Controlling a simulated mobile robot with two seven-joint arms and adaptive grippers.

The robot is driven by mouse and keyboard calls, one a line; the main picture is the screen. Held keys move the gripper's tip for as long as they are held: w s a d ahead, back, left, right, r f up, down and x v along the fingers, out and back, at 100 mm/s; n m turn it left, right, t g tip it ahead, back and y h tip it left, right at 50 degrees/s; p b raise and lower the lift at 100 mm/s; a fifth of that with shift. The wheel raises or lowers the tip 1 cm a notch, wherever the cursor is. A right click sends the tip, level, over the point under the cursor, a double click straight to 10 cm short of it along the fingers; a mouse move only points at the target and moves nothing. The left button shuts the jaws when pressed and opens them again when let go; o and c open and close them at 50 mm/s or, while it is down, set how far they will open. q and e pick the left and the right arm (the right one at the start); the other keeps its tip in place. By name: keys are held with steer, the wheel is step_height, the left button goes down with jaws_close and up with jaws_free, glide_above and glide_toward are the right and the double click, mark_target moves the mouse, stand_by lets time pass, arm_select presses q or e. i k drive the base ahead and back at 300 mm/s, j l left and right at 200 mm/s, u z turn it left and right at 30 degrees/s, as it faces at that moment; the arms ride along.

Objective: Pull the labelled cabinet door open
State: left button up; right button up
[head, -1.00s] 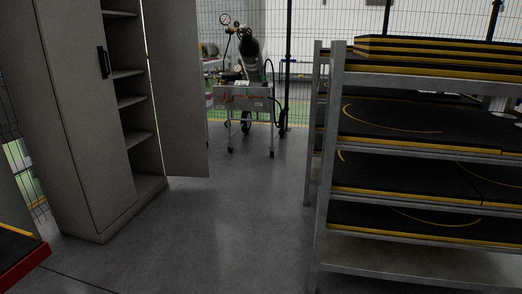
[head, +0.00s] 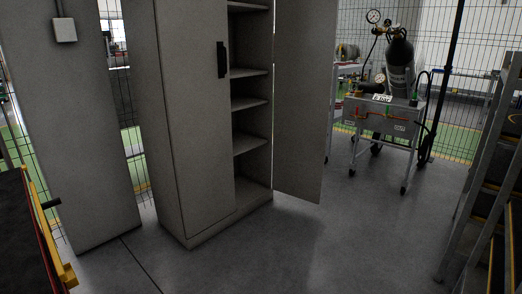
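A tall grey cabinet (head: 185,130) stands left of centre in the head view. Its left door (head: 196,120) is shut and carries a black upright handle (head: 222,60). Its right door (head: 304,110) stands wide open, swung out to the right, and shows several empty-looking shelves (head: 250,103). I see no readable label on either door; the cabinet's top is cut off by the picture edge. Neither of my grippers is in view.
A grey panel or column (head: 80,130) with a small box stands left of the cabinet. A red and yellow edged cart (head: 45,235) is at the lower left. A gas-bottle trolley (head: 385,125) stands behind right, a rack (head: 480,200) at far right. Floor (head: 330,245) before the cabinet is clear.

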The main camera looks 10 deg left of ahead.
mark_target(194, 35)
steer(key=i+l+u, duration=0.2)
steer(key=i+u, duration=0.2)
steer(key=i+l+u, duration=0.4)
